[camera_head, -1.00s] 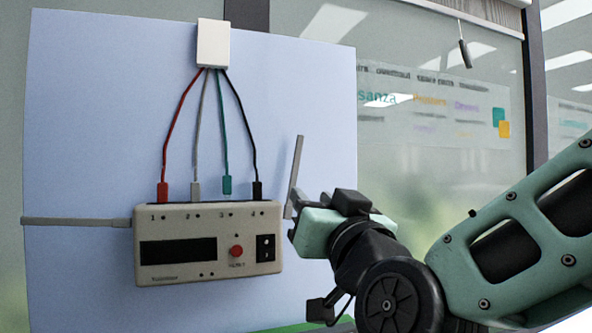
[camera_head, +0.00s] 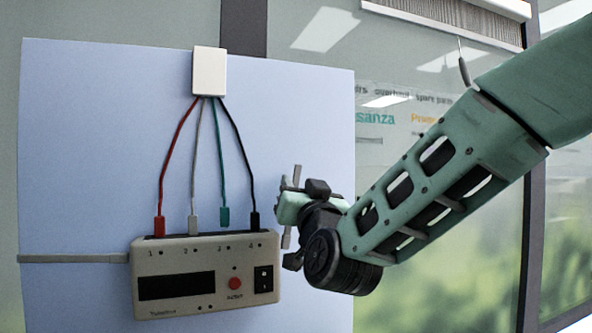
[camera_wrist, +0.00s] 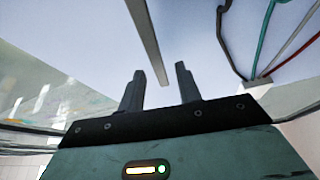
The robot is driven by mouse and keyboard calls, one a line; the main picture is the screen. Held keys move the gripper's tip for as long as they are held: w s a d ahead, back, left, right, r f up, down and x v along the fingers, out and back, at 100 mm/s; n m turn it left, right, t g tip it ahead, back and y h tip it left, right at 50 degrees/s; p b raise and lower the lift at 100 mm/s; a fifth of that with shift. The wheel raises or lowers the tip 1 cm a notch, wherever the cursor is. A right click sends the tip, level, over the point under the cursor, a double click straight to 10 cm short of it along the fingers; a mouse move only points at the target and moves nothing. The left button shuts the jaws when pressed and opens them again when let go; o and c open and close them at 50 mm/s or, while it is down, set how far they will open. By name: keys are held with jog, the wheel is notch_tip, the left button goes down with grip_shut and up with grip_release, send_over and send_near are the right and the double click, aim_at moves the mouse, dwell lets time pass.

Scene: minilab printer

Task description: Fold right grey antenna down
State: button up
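The tan device box (camera_head: 206,281) is mounted on the light blue panel. Its left grey antenna (camera_head: 73,258) points out flat to the left. The right grey antenna (camera_head: 297,176) stands roughly upright beside the box's right end, with its middle hidden behind my gripper (camera_head: 284,208) in the head view. In the wrist view the right antenna (camera_wrist: 148,40) runs down from the top edge to an end near the gap between my two fingers (camera_wrist: 159,73). The fingers are apart, and I see no clear contact with the antenna.
Red, grey, green and black cables rise from the box to a white block (camera_head: 209,72) on the panel (camera_head: 100,120). In the wrist view, the black cable (camera_wrist: 226,50) hangs close to the right of my fingers. The panel's right edge lies just beyond my gripper.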

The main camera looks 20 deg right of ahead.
jog(key=shift+p+x, duration=0.3)
jog(key=shift+x, duration=1.05)
grip_shut()
jog(key=shift+f, duration=0.1)
